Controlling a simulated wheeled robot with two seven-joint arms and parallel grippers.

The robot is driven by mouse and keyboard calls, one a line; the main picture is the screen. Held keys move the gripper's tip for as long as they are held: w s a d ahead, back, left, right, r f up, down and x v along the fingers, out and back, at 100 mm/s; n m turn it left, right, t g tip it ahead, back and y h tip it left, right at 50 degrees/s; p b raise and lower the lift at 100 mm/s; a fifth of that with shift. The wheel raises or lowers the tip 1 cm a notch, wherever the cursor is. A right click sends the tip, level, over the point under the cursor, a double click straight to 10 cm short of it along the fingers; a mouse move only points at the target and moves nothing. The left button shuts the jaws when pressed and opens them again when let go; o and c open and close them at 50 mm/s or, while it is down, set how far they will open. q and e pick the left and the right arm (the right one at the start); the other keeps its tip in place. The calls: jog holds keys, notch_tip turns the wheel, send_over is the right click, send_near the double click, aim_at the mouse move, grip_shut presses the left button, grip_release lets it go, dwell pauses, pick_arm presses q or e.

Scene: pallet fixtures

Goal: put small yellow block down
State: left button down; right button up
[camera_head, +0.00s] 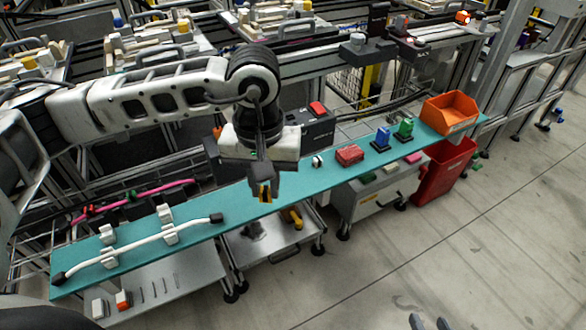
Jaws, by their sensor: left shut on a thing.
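My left gripper (264,190) hangs down over the teal shelf (225,209) near its middle. It is shut on the small yellow block (265,193), of which only a small part shows between the dark fingers. I cannot tell whether the block touches the shelf. Two dark fingertips of my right gripper (430,323) show at the bottom edge, apart and with nothing between them, over the floor.
On the shelf right of my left gripper are a small white-and-black part (317,161), a red block (349,155), a blue part (382,138), a green part (405,128) and an orange bin (450,112). A white bar (145,244) on holders lies left. A red bin (443,171) stands below.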

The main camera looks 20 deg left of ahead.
pick_arm(q)
jog(key=n, duration=0.3)
jog(key=shift+s+a+f, duration=0.1)
jog(key=shift+s, duration=0.2)
jog(key=s+a+f+n, duration=0.1)
jog(key=a+n, duration=0.1)
jog(key=n, duration=0.9)
jog(key=s+a+n, duration=0.2)
jog(key=n, duration=0.9)
jog(key=n+b, duration=0.2)
jog(key=n, duration=1.6)
send_over(246, 199)
jog(key=s, duration=0.1)
notch_tip(246, 199, down, 10)
jog(key=shift+s+d+r, duration=0.1)
jog(key=shift+d+r, duration=0.05)
jog(key=shift+r, duration=0.1)
jog(key=shift+w+f, duration=0.6)
jog(key=shift+f, duration=1.6)
jog(key=shift+m, duration=0.3)
pick_arm(e)
jog(key=shift+s+f, duration=0.7)
jog(key=shift+s, duration=0.2)
